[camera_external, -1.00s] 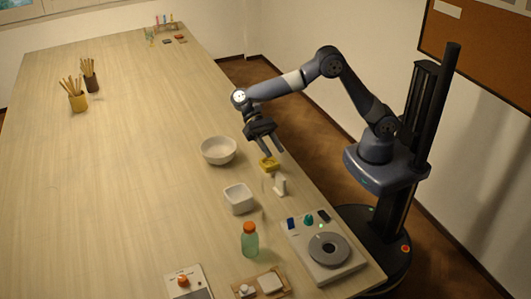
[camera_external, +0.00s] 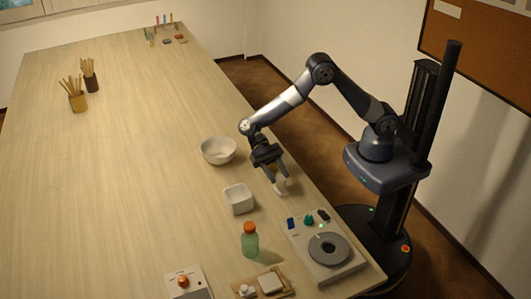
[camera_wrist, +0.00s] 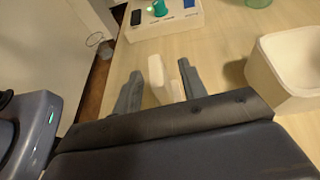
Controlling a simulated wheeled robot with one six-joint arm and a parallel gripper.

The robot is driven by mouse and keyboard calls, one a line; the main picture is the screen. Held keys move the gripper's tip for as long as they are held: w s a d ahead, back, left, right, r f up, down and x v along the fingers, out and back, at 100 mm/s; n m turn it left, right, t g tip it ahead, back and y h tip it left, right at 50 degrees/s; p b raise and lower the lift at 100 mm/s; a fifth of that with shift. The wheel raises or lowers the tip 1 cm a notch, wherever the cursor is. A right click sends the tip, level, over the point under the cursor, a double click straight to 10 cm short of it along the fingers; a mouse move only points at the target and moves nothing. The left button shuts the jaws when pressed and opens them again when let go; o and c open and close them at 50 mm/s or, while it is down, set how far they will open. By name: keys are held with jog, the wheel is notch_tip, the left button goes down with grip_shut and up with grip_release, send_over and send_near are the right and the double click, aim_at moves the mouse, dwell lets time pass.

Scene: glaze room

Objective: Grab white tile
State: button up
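The white tile (camera_external: 281,188) stands upright near the table's right edge, just below my gripper (camera_external: 277,176) in the outside view. In the wrist view the white tile (camera_wrist: 157,76) shows between the two fingers of my gripper (camera_wrist: 160,84). The fingers are apart, one on each side, with a visible gap at the left finger. The tile's lower part is hidden by the gripper in the wrist view.
A square white dish (camera_external: 239,199) and a round white bowl (camera_external: 218,151) stand to the left. A device with a grey disc (camera_external: 328,249) and a green bottle (camera_external: 250,240) are nearer the front. A yellow piece behind the gripper is mostly hidden. The table's left is largely clear.

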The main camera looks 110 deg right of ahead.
aim_at(285, 186)
jog(key=x, duration=0.2)
jog(key=f+p+x, duration=0.1)
jog(key=x, duration=0.1)
jog(key=shift+s, duration=0.25)
grip_shut()
